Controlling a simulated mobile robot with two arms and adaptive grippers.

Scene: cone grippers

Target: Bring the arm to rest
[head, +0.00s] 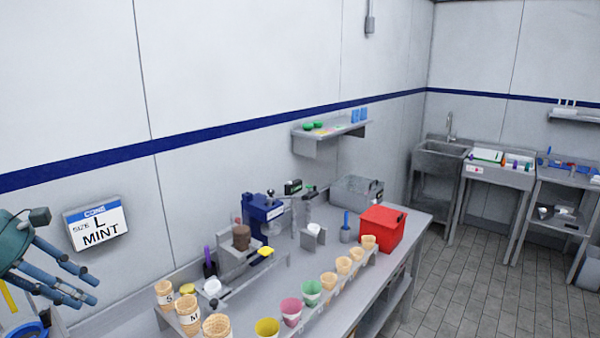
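My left gripper (88,288) is at the left edge of the head view, in front of the wall and short of the counter. Its blue-grey fingers point right and slightly down, with a gap between them, and nothing shows between them. My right gripper is out of view.
A steel counter (392,218) holds ice-cream cones, coloured cups, a blue machine (264,212) and a red box (381,229). A sign (97,222) reading "L MINT" hangs on the wall beside the gripper.

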